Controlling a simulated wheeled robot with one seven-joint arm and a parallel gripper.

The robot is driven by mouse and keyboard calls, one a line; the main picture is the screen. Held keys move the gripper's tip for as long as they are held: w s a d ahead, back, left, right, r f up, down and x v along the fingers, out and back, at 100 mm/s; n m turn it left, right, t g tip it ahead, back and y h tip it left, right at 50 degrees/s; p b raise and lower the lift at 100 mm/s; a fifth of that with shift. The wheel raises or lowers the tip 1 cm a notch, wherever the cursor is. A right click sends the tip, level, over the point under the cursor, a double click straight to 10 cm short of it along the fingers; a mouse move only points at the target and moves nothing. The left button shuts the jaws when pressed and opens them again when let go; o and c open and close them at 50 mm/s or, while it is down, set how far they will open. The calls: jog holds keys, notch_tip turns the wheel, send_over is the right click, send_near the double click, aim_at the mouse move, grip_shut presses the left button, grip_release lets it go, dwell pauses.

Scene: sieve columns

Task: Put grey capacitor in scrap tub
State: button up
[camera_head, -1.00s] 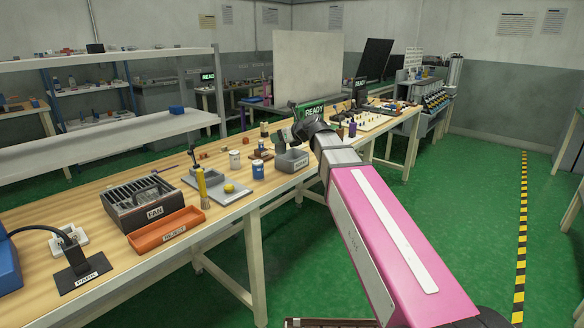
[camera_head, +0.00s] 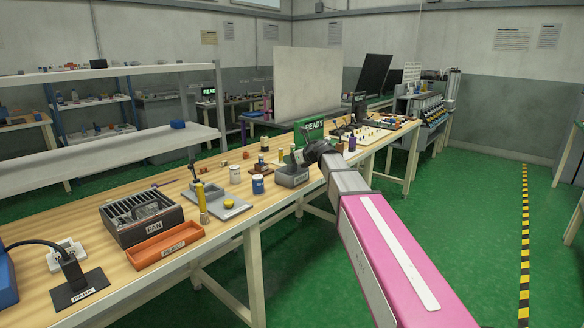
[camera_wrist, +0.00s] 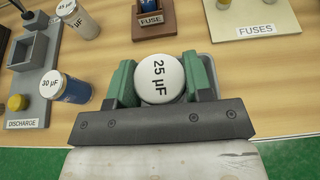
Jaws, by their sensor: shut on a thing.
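My gripper (camera_wrist: 160,88) is shut on a capacitor (camera_wrist: 159,78) with a round white top marked 25 µF, held between its green jaws in the wrist view. The capacitor's sides are mostly hidden there, so its body colour is not clear. In the head view my gripper (camera_head: 304,155) is above a small grey tub (camera_head: 293,178) with a front label too small to read, near the bench's front edge. In the wrist view a grey rim (camera_wrist: 207,62) shows behind the right jaw, below the capacitor. The tub's inside is mostly hidden.
A blue 30 µF capacitor (camera_wrist: 76,91) and another white-topped can (camera_wrist: 78,20) stand left of my gripper, by the grey DISCHARGE fixture (camera_wrist: 25,124). A FUSE block (camera_wrist: 152,22) and FUSES board (camera_wrist: 280,17) lie beyond. An orange REJECT tray (camera_head: 166,245) is farther left.

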aim_at(292, 166)
jog(key=shift+f, duration=1.75)
jog(key=shift+f, duration=0.15)
jog(key=o, duration=1)
